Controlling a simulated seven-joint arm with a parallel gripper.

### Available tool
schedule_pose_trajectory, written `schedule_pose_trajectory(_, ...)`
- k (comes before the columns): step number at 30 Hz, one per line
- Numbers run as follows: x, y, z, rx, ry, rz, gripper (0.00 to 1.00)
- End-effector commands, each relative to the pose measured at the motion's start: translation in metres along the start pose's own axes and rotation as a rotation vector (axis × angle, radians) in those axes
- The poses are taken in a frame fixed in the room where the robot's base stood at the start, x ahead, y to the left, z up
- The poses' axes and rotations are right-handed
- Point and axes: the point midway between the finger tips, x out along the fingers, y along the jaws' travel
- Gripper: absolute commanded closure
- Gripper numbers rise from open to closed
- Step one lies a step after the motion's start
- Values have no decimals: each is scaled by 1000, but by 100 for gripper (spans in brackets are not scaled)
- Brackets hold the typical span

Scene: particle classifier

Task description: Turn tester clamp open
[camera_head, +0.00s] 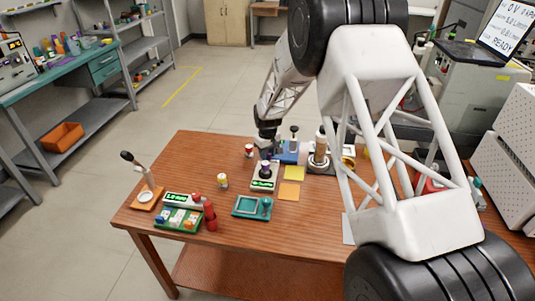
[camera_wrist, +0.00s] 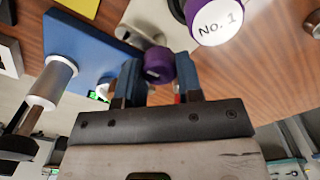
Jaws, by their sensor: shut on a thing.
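The tester appears to be the blue device (camera_head: 287,151) near the table's far edge, with an upright dark-topped post (camera_head: 294,133). In the wrist view its blue base (camera_wrist: 82,42) lies at the left, with a silver-and-white post (camera_wrist: 50,85) in front. My gripper (camera_wrist: 160,72) is shut on a small round purple piece (camera_wrist: 159,62) between its blue fingertips. Whether this piece belongs to the clamp is unclear. In the head view my gripper (camera_head: 267,143) is beside the blue device's left end, its fingers mostly hidden. The clamp's opening cannot be made out.
A white scale (camera_head: 264,181) with a purple-topped container stands just in front. A white-and-purple "No. 1" container (camera_wrist: 215,20) is close in the wrist view. Yellow (camera_head: 294,173) and orange (camera_head: 289,191) squares lie to the right of the scale. A teal tray (camera_head: 243,212) is nearer.

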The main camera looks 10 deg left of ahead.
Motion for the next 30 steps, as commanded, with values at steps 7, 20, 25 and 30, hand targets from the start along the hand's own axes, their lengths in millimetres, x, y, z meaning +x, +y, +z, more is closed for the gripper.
schedule_pose_trajectory(7,0,0,0,-2,-1,0,90)
schedule_pose_trajectory(20,0,0,0,-1,0,0,41)
schedule_pose_trajectory(25,-2,0,0,-1,0,0,41)
schedule_pose_trajectory(30,-11,0,0,-1,1,1,41)
